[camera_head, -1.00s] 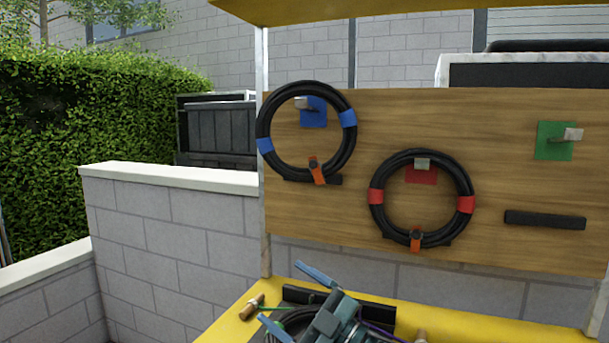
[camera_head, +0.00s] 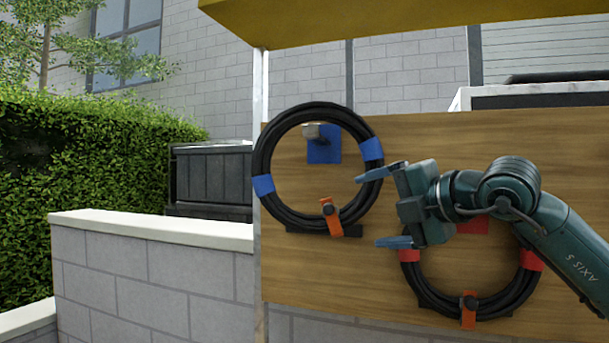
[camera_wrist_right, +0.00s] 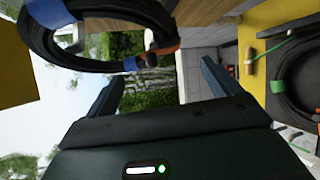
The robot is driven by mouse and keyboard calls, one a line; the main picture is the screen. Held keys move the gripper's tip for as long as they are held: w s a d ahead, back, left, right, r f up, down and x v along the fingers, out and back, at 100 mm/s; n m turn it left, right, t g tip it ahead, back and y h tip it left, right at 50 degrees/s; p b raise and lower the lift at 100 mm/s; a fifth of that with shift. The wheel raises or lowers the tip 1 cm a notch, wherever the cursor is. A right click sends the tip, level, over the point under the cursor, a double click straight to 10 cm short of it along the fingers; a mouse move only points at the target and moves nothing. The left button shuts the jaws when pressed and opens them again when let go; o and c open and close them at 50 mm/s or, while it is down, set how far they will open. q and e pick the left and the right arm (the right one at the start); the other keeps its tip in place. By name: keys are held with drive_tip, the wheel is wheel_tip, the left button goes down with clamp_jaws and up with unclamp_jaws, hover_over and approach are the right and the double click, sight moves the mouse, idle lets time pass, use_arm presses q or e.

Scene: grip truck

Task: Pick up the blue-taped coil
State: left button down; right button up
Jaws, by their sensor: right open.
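The blue-taped coil (camera_head: 262,152) is a black ring of cable with two blue tape bands and an orange strap at its bottom. It hangs on the wooden board around a peg on a blue plate (camera_head: 323,150). My right gripper (camera_head: 383,208) is open and empty, its blue fingers pointing left at the coil's right edge. In the head view the upper fingertip overlaps that edge; I cannot tell whether it touches. In the right wrist view the coil (camera_wrist_right: 50,52) is at upper left, beyond the fingers (camera_wrist_right: 160,85). My left gripper is not in view.
A red-taped coil (camera_head: 503,306) hangs on the board (camera_head: 330,277) at lower right, partly hidden by my right arm. The yellow canopy (camera_head: 400,18) juts out above. A block wall (camera_head: 150,285) stands at left. The right wrist view shows a green-taped coil (camera_wrist_right: 280,90) in the yellow bed.

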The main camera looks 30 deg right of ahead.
sight(337, 214)
drive_tip(key=p+x, duration=0.2)
drive_tip(key=x, duration=0.4)
drive_tip(key=shift+w+a, duration=0.1)
drive_tip(key=shift+w, duration=0.05)
drive_tip(key=p+x, duration=0.2)
drive_tip(key=x, duration=0.3)
drive_tip(key=shift+w, duration=0.25)
drive_tip(key=shift+w+f, duration=0.2)
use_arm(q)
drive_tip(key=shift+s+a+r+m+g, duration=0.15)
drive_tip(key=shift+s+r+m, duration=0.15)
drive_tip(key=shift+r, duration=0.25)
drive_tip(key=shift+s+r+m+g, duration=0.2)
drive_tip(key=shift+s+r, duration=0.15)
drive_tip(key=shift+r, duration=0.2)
use_arm(e)
drive_tip(key=shift+c, duration=0.6)
clamp_jaws()
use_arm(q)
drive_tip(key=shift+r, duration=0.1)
use_arm(e)
drive_tip(key=shift+r, duration=0.35)
